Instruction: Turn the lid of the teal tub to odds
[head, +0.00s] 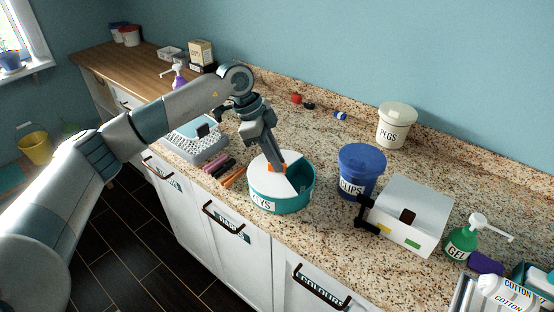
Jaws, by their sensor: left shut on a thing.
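The teal tub (284,205) stands on the speckled counter near its front edge. Its white lid (262,161) covers most of the top, and a wedge-shaped opening on the right side shows the teal inside. A label on the tub's front wall (262,202) seems to end in "YS"; I see no "odds" label. My left gripper (276,166) comes down from above and is shut on the orange grip (284,168) at the lid's middle, which its fingers partly hide. My right gripper is not in view.
A blue clips tub (361,170), a white box (411,213) and a green gel pump bottle (461,242) stand to the right. The pegs tub (396,125) is behind. Bare counter lies behind the teal tub.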

